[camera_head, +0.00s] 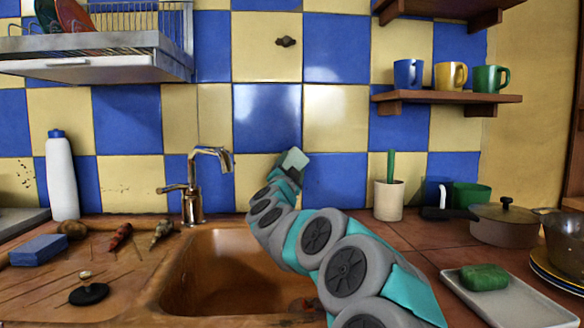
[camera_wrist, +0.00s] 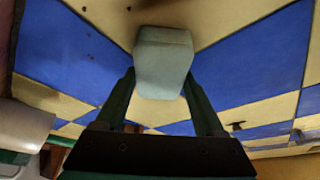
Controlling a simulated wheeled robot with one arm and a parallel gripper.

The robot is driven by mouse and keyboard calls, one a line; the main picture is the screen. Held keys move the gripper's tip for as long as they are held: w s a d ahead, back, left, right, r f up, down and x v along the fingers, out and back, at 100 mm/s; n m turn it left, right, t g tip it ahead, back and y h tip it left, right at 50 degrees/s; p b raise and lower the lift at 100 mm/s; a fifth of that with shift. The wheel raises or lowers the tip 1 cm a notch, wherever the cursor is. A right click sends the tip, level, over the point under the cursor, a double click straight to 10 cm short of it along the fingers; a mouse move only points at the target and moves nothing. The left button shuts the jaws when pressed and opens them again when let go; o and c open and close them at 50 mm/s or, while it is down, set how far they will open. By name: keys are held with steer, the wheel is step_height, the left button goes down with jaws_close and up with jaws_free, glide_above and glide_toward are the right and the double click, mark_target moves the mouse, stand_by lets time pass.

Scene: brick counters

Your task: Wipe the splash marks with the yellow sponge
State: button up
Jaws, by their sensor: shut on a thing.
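My gripper (camera_head: 289,168) is raised in front of the tiled wall, above the back of the sink. It is shut on a pale grey-green block (camera_head: 296,159), which looks like a sponge but not clearly yellow. In the wrist view the block (camera_wrist: 163,62) sits between the two dark fingers, close to the tiles; I cannot tell whether it touches them. Dark splash marks (camera_head: 25,174) show on a cream tile at the far left. Fainter specks (camera_head: 118,188) show on the cream tile left of the tap. No other yellow sponge is visible.
A tap (camera_head: 194,185) stands behind the sink (camera_head: 225,235). A white bottle (camera_head: 62,180) and a blue sponge (camera_head: 38,250) are at left. A green sponge (camera_head: 484,277) lies on a tray (camera_head: 515,308) at right. A mug shelf (camera_head: 445,98) and dish rack (camera_head: 100,45) project from the wall.

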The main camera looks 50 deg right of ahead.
mark_target(305, 165)
steer(key=shift+w+d, duration=0.4)
steer(key=shift+w, duration=0.15)
steer(key=shift+s+d+f+b, duration=0.1)
steer(key=shift+s+d+b, duration=0.6)
steer(key=shift+s+d, duration=0.7)
steer(key=shift+d, duration=0.15)
steer(key=shift+w+a+r+p, duration=0.2)
steer(key=shift+w+a+p, duration=0.65)
steer(key=shift+w+a, duration=0.4)
steer(key=shift+w+a+f, duration=0.15)
steer(key=shift+w+a, duration=0.05)
steer(key=shift+a, duration=0.1)
